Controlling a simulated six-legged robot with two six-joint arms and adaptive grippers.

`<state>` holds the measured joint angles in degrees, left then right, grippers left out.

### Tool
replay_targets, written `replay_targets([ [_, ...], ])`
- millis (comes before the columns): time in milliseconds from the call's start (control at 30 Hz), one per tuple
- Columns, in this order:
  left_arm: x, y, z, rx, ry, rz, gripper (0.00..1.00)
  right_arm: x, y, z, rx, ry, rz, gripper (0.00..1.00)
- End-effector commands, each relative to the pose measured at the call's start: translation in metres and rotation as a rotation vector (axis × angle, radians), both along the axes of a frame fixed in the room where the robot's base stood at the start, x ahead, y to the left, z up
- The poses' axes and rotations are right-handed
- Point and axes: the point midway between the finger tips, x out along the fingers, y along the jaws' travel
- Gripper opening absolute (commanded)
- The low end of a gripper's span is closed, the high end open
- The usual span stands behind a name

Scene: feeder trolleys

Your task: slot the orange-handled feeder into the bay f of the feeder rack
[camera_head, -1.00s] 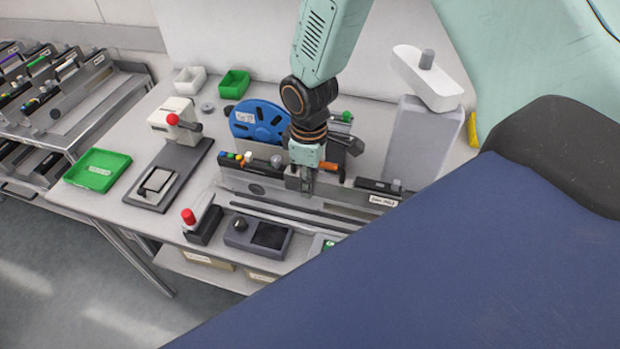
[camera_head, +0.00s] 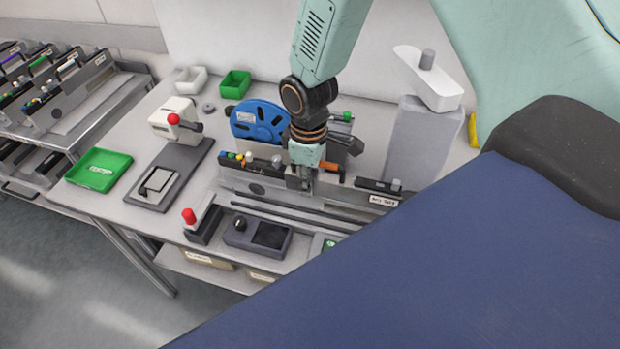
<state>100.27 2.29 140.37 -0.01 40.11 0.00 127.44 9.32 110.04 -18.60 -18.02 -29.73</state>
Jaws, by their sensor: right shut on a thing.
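The orange-handled feeder lies along the work table; its orange handle (camera_head: 330,167) shows just right of my right gripper (camera_head: 304,181). A blue reel (camera_head: 258,122) stands behind its dark body, left of my arm. My right gripper points down and is shut on the feeder's body; the fingertips are small and partly merge with the grey metal there. The feeder rack (camera_head: 92,100) is at the far left, with several feeders in it. Its bay letters are too small to read, so I cannot tell bay f. My left gripper is not in view.
The table holds a green tray (camera_head: 98,171), a device with a red knob (camera_head: 178,160), a red-topped block (camera_head: 203,220) and a grey box with a dark screen (camera_head: 258,236). Small white and green bins stand behind. A grey pillar (camera_head: 424,140) rises at the right.

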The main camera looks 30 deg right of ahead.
Motion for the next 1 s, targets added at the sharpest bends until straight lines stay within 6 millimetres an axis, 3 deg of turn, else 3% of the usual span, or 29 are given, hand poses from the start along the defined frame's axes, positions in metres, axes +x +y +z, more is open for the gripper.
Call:
replay_targets([
  [900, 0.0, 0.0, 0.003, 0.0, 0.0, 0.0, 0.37, 0.017, 0.013, 0.001, -0.001, -0.006, 0.002, 0.0],
  [933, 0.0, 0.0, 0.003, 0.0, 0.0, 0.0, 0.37, 0.017, 0.013, 0.001, 0.0, -0.006, 0.001, 0.24],
  [1000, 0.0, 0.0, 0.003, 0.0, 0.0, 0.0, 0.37, 0.017, 0.013, 0.001, 0.0, -0.006, 0.001, 0.3],
])
